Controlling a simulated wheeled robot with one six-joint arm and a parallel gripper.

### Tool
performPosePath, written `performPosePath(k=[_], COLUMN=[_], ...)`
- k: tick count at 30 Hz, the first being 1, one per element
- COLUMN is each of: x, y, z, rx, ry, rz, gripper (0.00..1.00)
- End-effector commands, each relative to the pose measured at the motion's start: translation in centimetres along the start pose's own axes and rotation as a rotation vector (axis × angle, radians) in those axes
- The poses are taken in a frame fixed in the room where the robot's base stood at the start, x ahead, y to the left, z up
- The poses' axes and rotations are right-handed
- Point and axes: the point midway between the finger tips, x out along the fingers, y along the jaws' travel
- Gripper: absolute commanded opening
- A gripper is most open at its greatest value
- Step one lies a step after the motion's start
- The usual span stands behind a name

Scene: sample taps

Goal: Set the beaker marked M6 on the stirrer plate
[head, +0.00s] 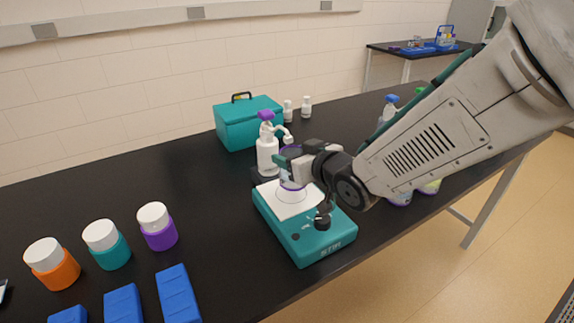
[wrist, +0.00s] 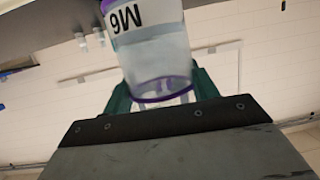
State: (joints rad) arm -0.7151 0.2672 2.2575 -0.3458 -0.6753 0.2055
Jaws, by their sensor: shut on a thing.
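The beaker marked M6 (wrist: 157,58) is clear with purple rims and a white label, and its mark shows upside down in the wrist view. My gripper (wrist: 160,92) is shut on it, with the teal fingers on either side. In the head view, the beaker (head: 291,181) is partly hidden by my gripper (head: 290,164). It is over the white top of the teal stirrer plate (head: 310,234). I cannot tell whether its base touches the plate.
A teal case (head: 247,124) is farther back. Jars with orange (head: 56,270), teal (head: 110,249) and purple (head: 159,232) bodies stand at left. Blue blocks (head: 178,295) lie in front.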

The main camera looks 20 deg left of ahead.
Motion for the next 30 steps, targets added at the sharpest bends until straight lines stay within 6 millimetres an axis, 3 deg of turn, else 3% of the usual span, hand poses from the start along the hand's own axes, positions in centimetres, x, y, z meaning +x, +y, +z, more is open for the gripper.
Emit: performPosePath(k=[3, 12, 24, 25, 27, 30], x=[0.7, 1.6, 1.8, 1.8, 1.8, 1.8], y=[0.0, 0.1, 0.0, -0.1, -0.1, -0.1], z=[-0.1, 3.3, 3.6, 3.6, 3.5, 3.5], rx=[0.003, 0.004, 0.002, 0.002, 0.002, 0.002], ry=[0.0, -0.002, 0.0, 0.001, 0.0, 0.0], rz=[0.005, 0.006, 0.004, 0.004, 0.003, 0.003], gripper=[0.2, 0.2, 0.2, 0.67, 0.8, 0.8])
